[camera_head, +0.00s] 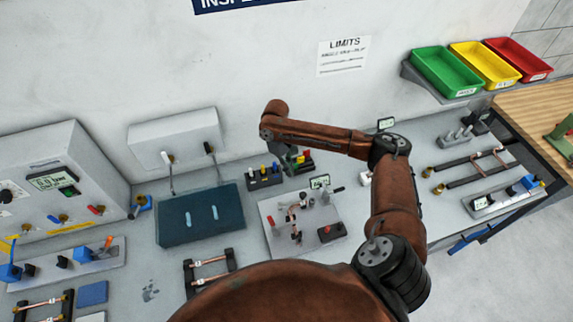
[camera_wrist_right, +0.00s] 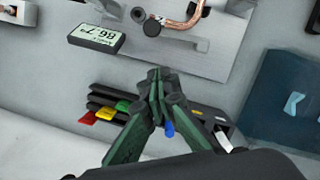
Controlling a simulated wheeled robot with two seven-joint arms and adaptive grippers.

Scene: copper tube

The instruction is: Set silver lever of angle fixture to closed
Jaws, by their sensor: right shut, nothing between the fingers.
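The angle fixture is a light grey plate (camera_head: 272,204) on the bench, with a small angle display (camera_head: 320,182), a red-handled lever (camera_head: 270,223), a black-handled lever and small clamps. A grey lever-like part (camera_head: 325,198) stands near the display; I cannot tell whether it is the silver lever or how it is set. The right wrist view shows the display (camera_wrist_right: 97,38) reading about 86.7, a bent copper tube (camera_wrist_right: 191,17) and black knobs. My right gripper (camera_wrist_right: 155,78) is shut and empty, beside the plate's edge. In the head view my forearm partly hides it. My left gripper is out of view.
A black rack with coloured handles (camera_wrist_right: 92,116) lies behind my right fingers. A dark blue block (camera_head: 200,218) and a wall box with two levers (camera_head: 175,133) are to the left. Copper tube racks (camera_head: 470,170) are to the right. Coloured bins (camera_head: 445,72) hang at the upper right.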

